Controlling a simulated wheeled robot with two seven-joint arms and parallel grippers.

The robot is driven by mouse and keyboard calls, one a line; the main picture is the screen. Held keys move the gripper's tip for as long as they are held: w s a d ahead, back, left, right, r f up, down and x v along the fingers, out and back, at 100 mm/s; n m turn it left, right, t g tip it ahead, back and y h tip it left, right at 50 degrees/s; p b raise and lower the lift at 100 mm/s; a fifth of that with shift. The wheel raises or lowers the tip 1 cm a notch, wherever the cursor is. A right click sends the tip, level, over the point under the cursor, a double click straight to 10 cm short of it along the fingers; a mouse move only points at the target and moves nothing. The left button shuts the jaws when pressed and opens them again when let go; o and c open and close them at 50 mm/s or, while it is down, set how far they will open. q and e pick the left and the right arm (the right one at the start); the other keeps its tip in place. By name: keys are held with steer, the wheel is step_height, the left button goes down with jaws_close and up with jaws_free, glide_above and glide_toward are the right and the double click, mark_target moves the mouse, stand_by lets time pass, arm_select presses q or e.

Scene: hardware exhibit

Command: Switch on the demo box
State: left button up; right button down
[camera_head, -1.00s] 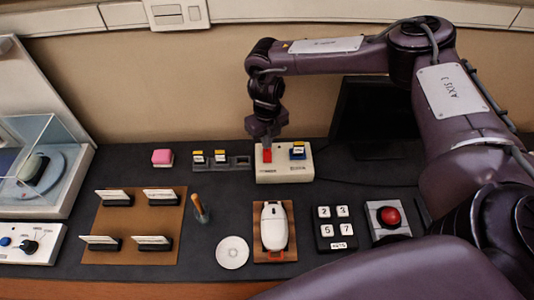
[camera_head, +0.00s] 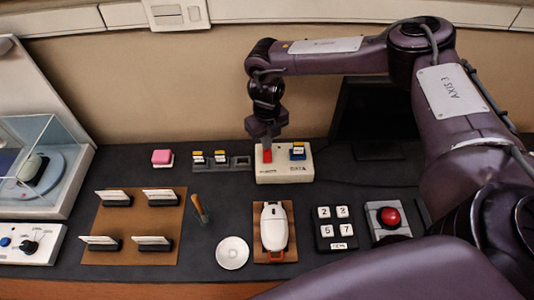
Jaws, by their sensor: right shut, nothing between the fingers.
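The demo box (camera_head: 284,175) is a cream-coloured box at the back of the dark table, right of the middle. My right gripper (camera_head: 266,145) points down over the red switch, shut and empty. Its tips are at or just above the switch; I cannot tell whether they touch. The gripper hides part of the switch, and whether it is on or off cannot be told. My left gripper is not in view.
A dark strip (camera_head: 240,162) with similar parts stands left of the box, and a dark monitor (camera_head: 372,118) behind right. In front are a white mouse (camera_head: 273,228), a number keypad (camera_head: 335,228) and a red push button (camera_head: 389,217). A clear case (camera_head: 40,160) stands far left.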

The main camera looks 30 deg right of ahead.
steer(key=shift+f+b, duration=0.6)
steer(key=shift+f, duration=0.4)
stand_by(0.9)
steer(key=shift+r, duration=0.1)
step_height(320, 180, up, 7)
steer(key=p, duration=0.6)
stand_by(0.7)
